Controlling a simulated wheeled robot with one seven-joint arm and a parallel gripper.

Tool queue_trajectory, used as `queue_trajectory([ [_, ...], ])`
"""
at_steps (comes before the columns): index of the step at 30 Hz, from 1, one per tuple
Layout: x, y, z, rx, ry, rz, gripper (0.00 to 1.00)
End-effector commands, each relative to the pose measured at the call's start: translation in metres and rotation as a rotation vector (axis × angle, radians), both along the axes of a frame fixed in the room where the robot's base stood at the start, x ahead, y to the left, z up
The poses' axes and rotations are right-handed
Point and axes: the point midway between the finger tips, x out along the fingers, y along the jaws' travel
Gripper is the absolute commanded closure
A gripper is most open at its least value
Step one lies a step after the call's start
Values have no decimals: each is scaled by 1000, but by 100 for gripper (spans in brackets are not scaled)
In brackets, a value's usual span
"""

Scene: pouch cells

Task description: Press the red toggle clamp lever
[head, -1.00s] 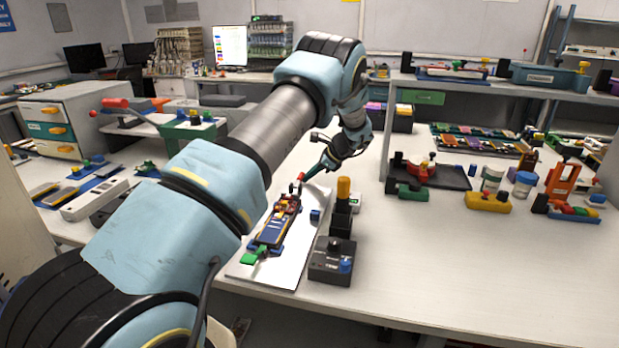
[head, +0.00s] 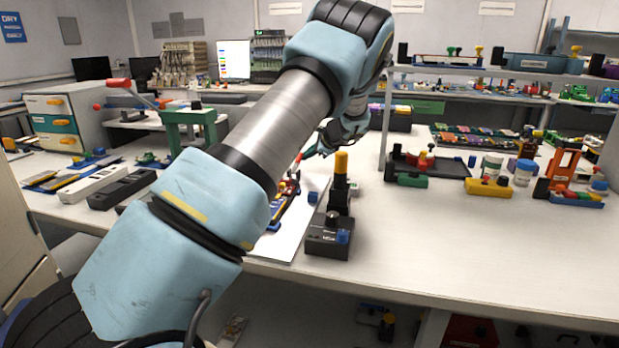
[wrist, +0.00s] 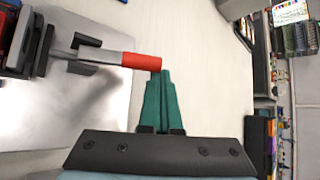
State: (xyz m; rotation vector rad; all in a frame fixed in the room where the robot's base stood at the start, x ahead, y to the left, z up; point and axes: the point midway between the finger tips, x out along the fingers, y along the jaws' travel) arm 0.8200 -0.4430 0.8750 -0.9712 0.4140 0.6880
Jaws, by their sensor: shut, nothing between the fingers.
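The red toggle clamp lever (wrist: 142,61) shows in the wrist view as a red grip on a grey metal arm, running left to the clamp (wrist: 85,52). In the head view only its small red tip (head: 298,158) shows beside my arm. My gripper (wrist: 161,76) has its green fingers together with nothing between them. The fingertips are right at the free end of the red grip; I cannot tell whether they touch it. The fixture with the clamp (head: 284,207) stands on a pale plate (head: 290,238), largely hidden by my arm.
A black control box with a yellow-topped post (head: 331,235) stands just right of the plate. A green press with a red-handled lever (head: 190,130) stands at the left. A yellow block (head: 488,187) and an orange stand (head: 566,165) are at the right. The front right of the table (head: 430,245) is clear.

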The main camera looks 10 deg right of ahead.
Motion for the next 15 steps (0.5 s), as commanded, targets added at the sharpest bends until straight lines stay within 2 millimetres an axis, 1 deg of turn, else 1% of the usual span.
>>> queue_trajectory([
  [1, -1, 1, -9, -17, -36, 0, 100],
  [8, -5, 4, 8, -100, -185, 0, 100],
  [15, -14, 11, 25, -97, -178, 3, 100],
])
